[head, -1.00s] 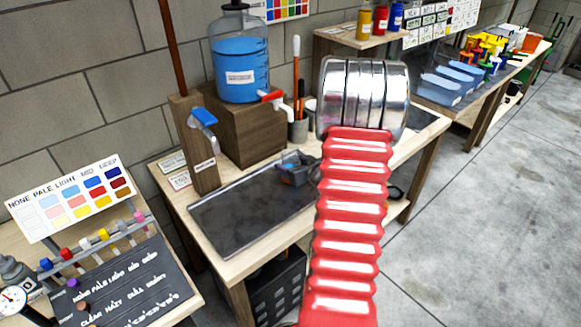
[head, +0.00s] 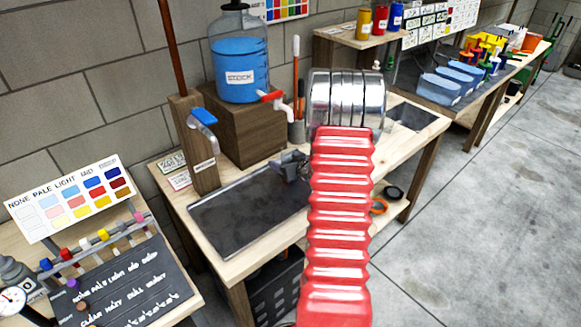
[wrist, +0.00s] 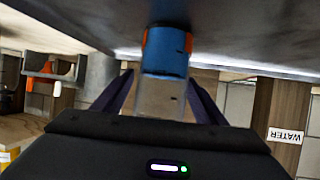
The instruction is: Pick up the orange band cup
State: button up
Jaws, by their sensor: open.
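The orange band cup (wrist: 165,55) shows in the wrist view, which is upside down. It is clear, with blue in its lower part and orange at both sides near its base. It appears upright on the dark tray (head: 235,215). My gripper (wrist: 160,80) is open, with one finger on each side of the cup's clear upper part. I cannot tell whether either finger touches it. In the head view my gripper (head: 291,166) is low over the tray's right end, and I cannot make out the cup there.
A blue STOCK jar (head: 239,70) with a red-handled tap stands on a wooden block behind the tray. A blue-handled tap (head: 203,118) is on a post at left. An orange ring (head: 378,206) lies on the lower shelf. A colour chart (head: 72,195) stands front left.

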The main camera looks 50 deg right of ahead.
aim_at(288, 147)
dwell(0.6)
jog(key=c, duration=1.3)
jog(key=shift+s+r, duration=0.1)
jog(key=shift+r, duration=0.15)
jog(key=shift+r, duration=0.15)
jog(key=r, duration=0.2)
jog(key=s+r, duration=0.1)
jog(key=r, duration=0.1)
jog(key=s+r, duration=0.1)
jog(key=r, duration=0.1)
jog(key=shift+r, duration=0.1)
jog(key=shift+s+a, duration=0.35)
jog(key=shift+s, duration=2.55)
jog(key=shift+s+a, duration=0.4)
jog(key=shift+s, duration=2.55)
jog(key=shift+s+a, duration=0.35)
jog(key=shift+s, duration=2.55)
